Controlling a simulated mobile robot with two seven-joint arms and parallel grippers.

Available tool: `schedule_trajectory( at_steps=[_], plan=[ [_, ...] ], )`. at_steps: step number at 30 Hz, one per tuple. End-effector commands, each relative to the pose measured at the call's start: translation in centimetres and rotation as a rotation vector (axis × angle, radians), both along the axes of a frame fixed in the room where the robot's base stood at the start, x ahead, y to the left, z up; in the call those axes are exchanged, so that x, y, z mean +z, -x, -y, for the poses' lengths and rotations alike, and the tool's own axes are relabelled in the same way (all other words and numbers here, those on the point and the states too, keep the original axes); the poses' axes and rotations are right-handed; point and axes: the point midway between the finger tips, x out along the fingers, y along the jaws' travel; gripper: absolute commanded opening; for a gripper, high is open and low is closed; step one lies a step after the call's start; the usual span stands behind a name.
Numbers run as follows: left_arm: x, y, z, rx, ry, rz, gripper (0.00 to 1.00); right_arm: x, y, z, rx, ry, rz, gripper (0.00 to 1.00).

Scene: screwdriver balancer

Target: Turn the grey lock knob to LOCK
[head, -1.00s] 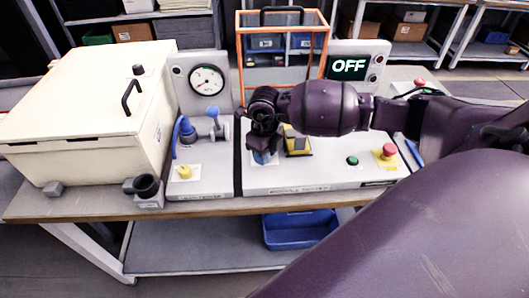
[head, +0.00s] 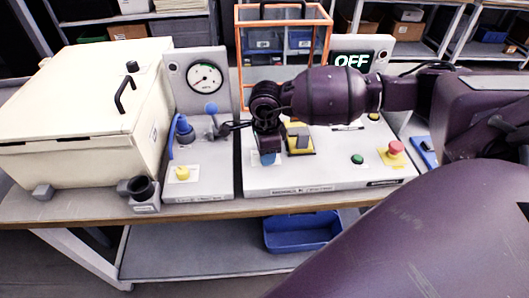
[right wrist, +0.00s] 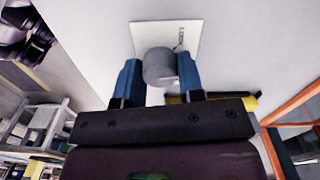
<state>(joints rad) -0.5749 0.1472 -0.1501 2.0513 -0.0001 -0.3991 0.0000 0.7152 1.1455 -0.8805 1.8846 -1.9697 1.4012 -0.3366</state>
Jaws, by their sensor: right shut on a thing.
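The grey lock knob (right wrist: 158,68) is a short cylinder on a white label plate (right wrist: 190,34) in the right wrist view. It sits between the blue fingertips of my right gripper (right wrist: 159,76), which is shut on it. In the head view my right gripper (head: 267,157) points down at the left end of the right-hand panel (head: 330,178) and hides the knob. A small dark mark shows on the label plate, but I cannot read it. My left gripper is not in view.
A yellow-based switch (head: 300,140) stands close right of my gripper. A green button (head: 357,159) and red button (head: 396,148) are further right. A blue valve handle (head: 183,126) and gauge (head: 204,77) are left. An orange frame (head: 330,50) stands behind; the display (head: 352,61) reads OFF.

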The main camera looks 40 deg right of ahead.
Motion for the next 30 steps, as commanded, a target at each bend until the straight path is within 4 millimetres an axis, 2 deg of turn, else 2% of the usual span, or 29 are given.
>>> schedule_trajectory(
  at_steps=[15, 22, 30],
  plan=[
    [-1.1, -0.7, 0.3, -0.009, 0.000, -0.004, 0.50, -0.1, 0.0, 0.0, 0.452, -0.001, -0.001, 0.12],
    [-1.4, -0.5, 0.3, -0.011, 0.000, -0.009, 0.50, 0.0, -0.1, 0.0, 0.579, -0.001, 0.001, 0.12],
    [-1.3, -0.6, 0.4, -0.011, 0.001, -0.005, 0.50, 0.1, -0.1, 0.0, 0.648, 0.000, 0.002, 0.12]
  ],
)
